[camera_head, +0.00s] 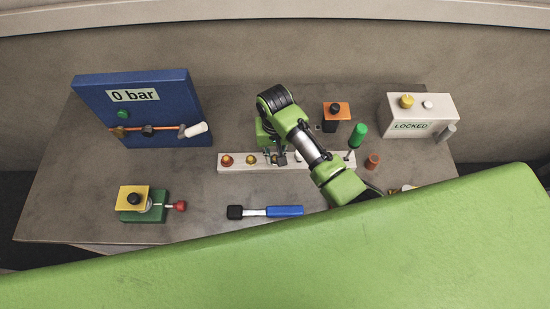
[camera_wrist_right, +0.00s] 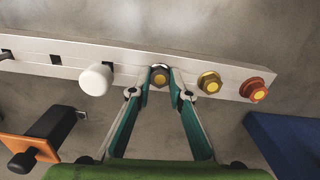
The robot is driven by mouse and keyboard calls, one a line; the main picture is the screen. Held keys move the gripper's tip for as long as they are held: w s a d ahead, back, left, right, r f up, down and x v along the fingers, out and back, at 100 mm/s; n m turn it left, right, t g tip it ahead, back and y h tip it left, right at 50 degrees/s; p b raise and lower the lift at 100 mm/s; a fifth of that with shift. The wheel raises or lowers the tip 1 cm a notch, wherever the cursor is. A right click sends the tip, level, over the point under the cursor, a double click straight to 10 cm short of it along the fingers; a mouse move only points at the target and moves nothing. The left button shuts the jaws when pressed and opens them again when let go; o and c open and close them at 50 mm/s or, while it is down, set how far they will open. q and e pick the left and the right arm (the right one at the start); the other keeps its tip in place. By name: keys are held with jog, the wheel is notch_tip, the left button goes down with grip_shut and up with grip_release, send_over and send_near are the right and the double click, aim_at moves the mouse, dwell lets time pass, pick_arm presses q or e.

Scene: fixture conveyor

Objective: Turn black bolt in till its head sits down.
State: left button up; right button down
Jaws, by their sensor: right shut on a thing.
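The black bolt (camera_wrist_right: 159,78) shows in the right wrist view as a dark hex head with a yellow centre, at the white rail (camera_wrist_right: 130,57). My right gripper (camera_wrist_right: 160,80) has its fingertips shut on the head from both sides. The fingers cover part of it, and I cannot tell how much gap lies under the head. In the head view my right gripper (camera_head: 278,157) is over the middle of the white rail (camera_head: 237,168) and mostly hides the bolt. My left gripper is not in view.
A brass bolt (camera_wrist_right: 209,82) and an orange bolt (camera_wrist_right: 254,90) stand on one side of the black bolt, a white knob (camera_wrist_right: 96,79) on the other. A blue-handled tool (camera_head: 284,211) lies in front. A blue panel (camera_head: 172,90) stands left, a LOCKED box (camera_head: 440,106) right.

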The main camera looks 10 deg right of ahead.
jog(key=shift+s+f, duration=0.1)
jog(key=c, duration=1.8)
grip_release()
jog(key=shift+r, duration=0.3)
notch_tip(320, 180, up, 7)
